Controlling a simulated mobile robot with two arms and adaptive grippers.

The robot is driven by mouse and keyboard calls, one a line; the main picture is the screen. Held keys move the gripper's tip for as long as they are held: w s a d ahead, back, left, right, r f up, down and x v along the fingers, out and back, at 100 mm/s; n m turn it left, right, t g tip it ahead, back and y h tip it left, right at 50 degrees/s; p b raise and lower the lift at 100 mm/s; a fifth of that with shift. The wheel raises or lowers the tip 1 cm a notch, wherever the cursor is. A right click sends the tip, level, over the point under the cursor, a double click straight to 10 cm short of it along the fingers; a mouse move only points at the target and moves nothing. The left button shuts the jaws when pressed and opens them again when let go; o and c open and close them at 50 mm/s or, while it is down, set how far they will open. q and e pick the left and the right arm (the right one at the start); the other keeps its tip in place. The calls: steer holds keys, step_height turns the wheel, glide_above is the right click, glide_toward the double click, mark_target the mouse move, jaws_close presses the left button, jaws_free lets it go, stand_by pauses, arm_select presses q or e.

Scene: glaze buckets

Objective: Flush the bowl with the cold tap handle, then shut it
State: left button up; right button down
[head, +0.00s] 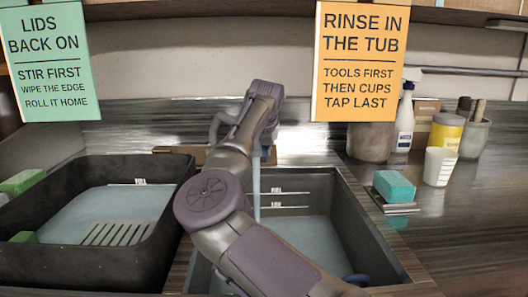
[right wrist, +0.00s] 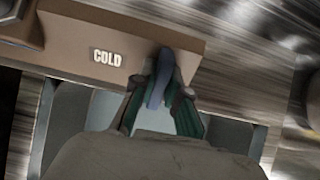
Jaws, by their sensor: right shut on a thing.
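The cold tap handle (right wrist: 159,78) is a blue lever beside the white COLD label in the right wrist view. My right gripper (right wrist: 162,98) is shut on it, with a finger on each side. In the head view my right arm reaches over the sink to the tap, and my right gripper (head: 265,132) hides most of the handle. A pale blue stream of water (head: 256,187) falls into the right sink bowl (head: 345,205). The bowl's left part is hidden behind my arm. My left gripper is not in view.
A dark tub (head: 170,172) with a ribbed bottom stands at left, with green sponges by it. A teal sponge (head: 394,186), white cup (head: 439,166), spray bottle (head: 404,125) and yellow jar (head: 446,132) stand on the right counter. Two signs hang above.

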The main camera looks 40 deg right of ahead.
stand_by(0.5)
steer(key=c, duration=1.2)
jaws_free()
steer(key=shift+r, duration=0.1)
steer(key=v, duration=1.2)
